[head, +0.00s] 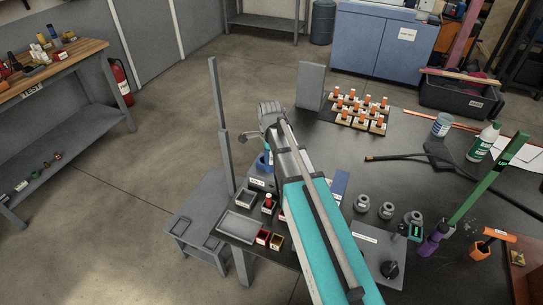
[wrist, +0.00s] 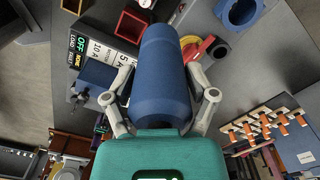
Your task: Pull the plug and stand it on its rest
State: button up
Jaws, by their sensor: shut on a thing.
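The blue plug (wrist: 161,75) is a thick cylinder in the middle of the wrist view. My gripper (wrist: 162,88) is shut on it, with a finger on each side. The plug's far end lies in front of the grey labelled panel (wrist: 108,45) and a red and yellow part (wrist: 207,46); I cannot tell whether it touches either. A blue open ring (wrist: 238,14) shows at the upper right, apart from the plug; I cannot tell whether it is the rest. In the head view my arm hides the fingers, and a small blue shape (head: 263,161) shows beside the arm.
Red and brown boxes (head: 269,238) and a grey tray (head: 238,226) are at the table's near left. A rack of orange-topped pegs (head: 359,112) stands at the back. A grey post (head: 220,120) rises at the left.

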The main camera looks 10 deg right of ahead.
jog(key=shift+f, duration=0.1)
jog(key=w+a+f+b, duration=0.3)
jog(key=a+f+b, duration=0.7)
jog(key=f+b, duration=0.1)
jog(key=shift+w+f+b, duration=0.25)
jog(key=shift+f+b, duration=0.1)
jog(key=shift+b, duration=0.1)
jog(key=shift+d, duration=0.1)
jog(key=shift+f+b, duration=2.9)
jog(key=shift+f+b, duration=1.95)
jog(key=o, duration=1.2)
jog(key=shift+r, duration=0.2)
